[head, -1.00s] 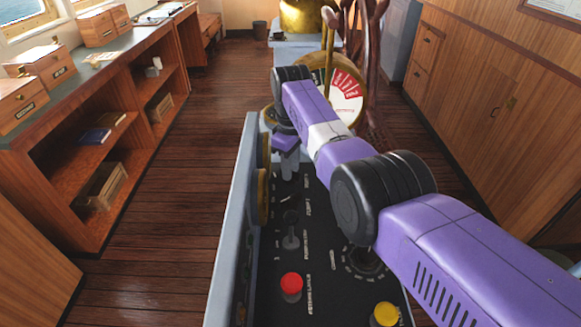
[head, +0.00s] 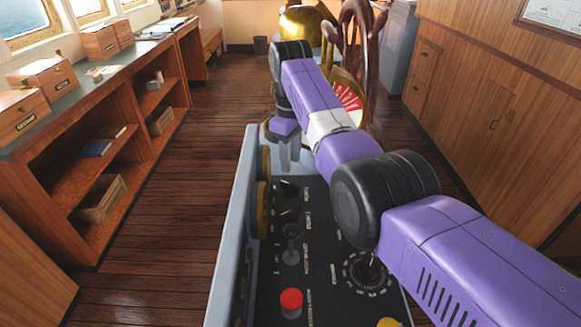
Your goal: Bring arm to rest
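My purple and black arm reaches forward from the lower right over a grey console (head: 228,245) with a black control panel. My gripper (head: 289,160) points down above the far part of the panel, apart from the levers as far as I can see. Nothing shows in it, but its grey fingers are too small to tell whether they are open or shut. Below and nearer are a black lever (head: 290,245), a red button (head: 291,300) and a round dial control (head: 368,272). A yellow button (head: 388,322) is cut off by the frame's bottom.
Behind my arm stand a brass telegraph with a red and white dial (head: 346,95) and a wooden ship's wheel (head: 350,30). Wooden shelves (head: 95,165) line the left, cabinets (head: 480,110) the right. The plank floor (head: 165,235) between the shelves and console is clear.

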